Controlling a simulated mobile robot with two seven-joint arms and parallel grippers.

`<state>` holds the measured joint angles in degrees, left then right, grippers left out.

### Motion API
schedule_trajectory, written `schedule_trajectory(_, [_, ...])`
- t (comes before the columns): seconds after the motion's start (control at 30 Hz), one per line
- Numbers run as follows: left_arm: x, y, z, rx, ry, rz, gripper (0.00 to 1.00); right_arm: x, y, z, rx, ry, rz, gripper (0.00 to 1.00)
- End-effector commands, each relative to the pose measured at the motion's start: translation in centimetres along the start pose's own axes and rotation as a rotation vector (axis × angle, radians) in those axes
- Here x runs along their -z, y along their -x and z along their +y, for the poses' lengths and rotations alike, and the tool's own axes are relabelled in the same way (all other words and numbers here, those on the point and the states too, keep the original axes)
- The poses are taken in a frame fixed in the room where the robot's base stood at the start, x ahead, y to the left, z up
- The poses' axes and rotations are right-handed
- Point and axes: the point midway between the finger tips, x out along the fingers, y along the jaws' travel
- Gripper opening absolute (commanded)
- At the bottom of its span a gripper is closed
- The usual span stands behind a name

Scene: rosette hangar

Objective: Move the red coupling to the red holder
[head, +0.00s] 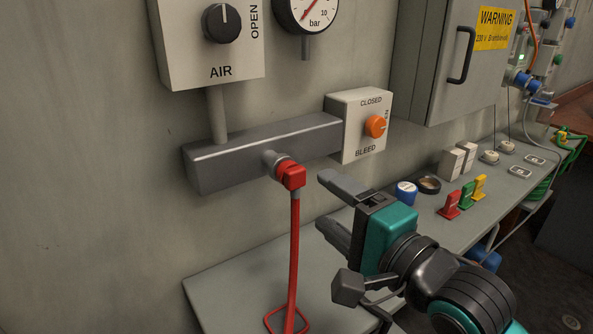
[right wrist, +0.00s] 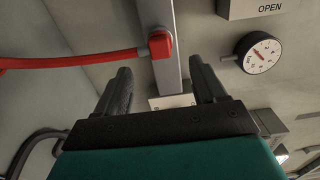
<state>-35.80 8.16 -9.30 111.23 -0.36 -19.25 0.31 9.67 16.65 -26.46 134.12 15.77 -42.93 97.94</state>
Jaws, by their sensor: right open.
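The red coupling (head: 291,175) sits on the stub of the grey wall manifold (head: 240,160), and a red hose (head: 294,250) hangs from it. The right wrist view shows the coupling (right wrist: 160,45) just beyond the fingertips, roughly between them. My right gripper (head: 324,204) is open and empty, to the right of the coupling and slightly lower, apart from it. A red holder (head: 450,205) stands on the bench at the right, beside a green holder (head: 466,195) and a yellow one (head: 480,187). My left gripper is not in view.
A white box with an orange bleed knob (head: 376,126) is right of the manifold. The AIR box (head: 210,60) and gauge (head: 306,12) are above. A blue cap (head: 406,190) and dark round dish (head: 430,184) are on the bench (head: 215,290). A grey cabinet (head: 445,60) hangs behind.

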Motion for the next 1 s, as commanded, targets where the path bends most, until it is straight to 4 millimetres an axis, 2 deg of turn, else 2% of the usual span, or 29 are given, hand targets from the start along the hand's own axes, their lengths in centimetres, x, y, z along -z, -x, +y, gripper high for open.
schedule_trajectory(0.2, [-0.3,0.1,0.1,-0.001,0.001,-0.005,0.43,0.1,-0.1,0.1,0.0,0.001,0.001,0.7])
schedule_trajectory(0.33, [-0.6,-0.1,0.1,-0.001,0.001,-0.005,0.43,0.1,-0.9,0.1,0.001,0.002,0.002,0.7])
schedule_trajectory(0.63, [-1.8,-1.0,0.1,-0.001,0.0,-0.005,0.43,0.0,-5.0,0.2,0.002,0.004,0.001,0.7])
schedule_trajectory(0.8, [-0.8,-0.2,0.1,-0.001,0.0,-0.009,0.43,0.0,-7.2,-0.2,-0.002,-0.001,0.001,0.7])
schedule_trajectory(1.0, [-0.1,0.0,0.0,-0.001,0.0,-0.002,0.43,0.1,-8.7,-0.1,-0.001,0.002,0.002,0.7])
